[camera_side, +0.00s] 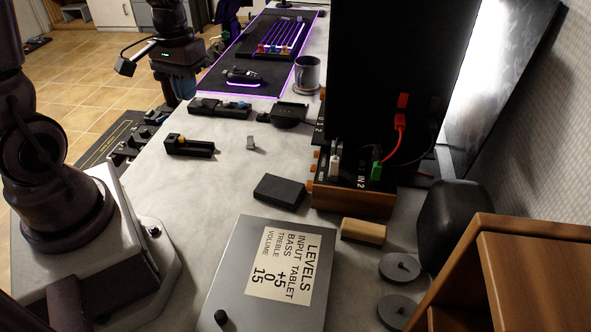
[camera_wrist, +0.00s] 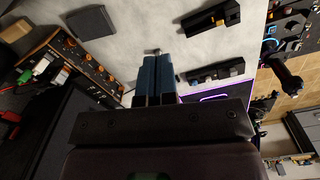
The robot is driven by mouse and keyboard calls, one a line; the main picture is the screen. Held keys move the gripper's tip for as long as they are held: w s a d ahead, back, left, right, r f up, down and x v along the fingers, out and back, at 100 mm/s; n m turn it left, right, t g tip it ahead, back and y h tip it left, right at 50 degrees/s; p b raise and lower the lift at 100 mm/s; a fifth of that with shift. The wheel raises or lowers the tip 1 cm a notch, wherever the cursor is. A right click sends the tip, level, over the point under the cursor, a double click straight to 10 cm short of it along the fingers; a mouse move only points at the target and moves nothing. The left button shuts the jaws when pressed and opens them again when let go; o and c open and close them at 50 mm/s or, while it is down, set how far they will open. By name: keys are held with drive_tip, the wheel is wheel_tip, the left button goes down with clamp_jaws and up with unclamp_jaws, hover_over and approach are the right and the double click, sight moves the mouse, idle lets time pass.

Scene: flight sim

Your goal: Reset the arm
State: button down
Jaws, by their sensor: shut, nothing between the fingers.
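My gripper (camera_side: 187,92) hangs at the left of the worktop in the side view, near the edge and above the surface. Its blue fingers are together and empty; they show side by side in the wrist view (camera_wrist: 154,72). A small metal clip (camera_side: 251,143) lies apart from it on the worktop. In the wrist view the clip (camera_wrist: 157,51) appears just beyond the fingertips. The arm's upper links are partly cut off by the side view's frame.
The pale worktop (camera_side: 230,170) has free room around the clip. A black device with a yellow knob (camera_side: 190,147), a black box (camera_side: 279,191), a mug (camera_side: 307,76) and a wooden block (camera_side: 363,232) stand around.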

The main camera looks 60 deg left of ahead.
drive_tip(key=s+d+r+m+t, duration=0.2)
drive_tip(key=d+r+m, duration=0.1)
drive_tip(key=d+r, duration=0.4)
drive_tip(key=s+d+r+m+t, duration=0.3)
drive_tip(key=d+r, duration=0.3)
drive_tip(key=d, duration=0.1)
drive_tip(key=shift+d+r+t, duration=0.2)
drive_tip(key=shift+r+t, duration=0.1)
drive_tip(key=shift+r, duration=0.05)
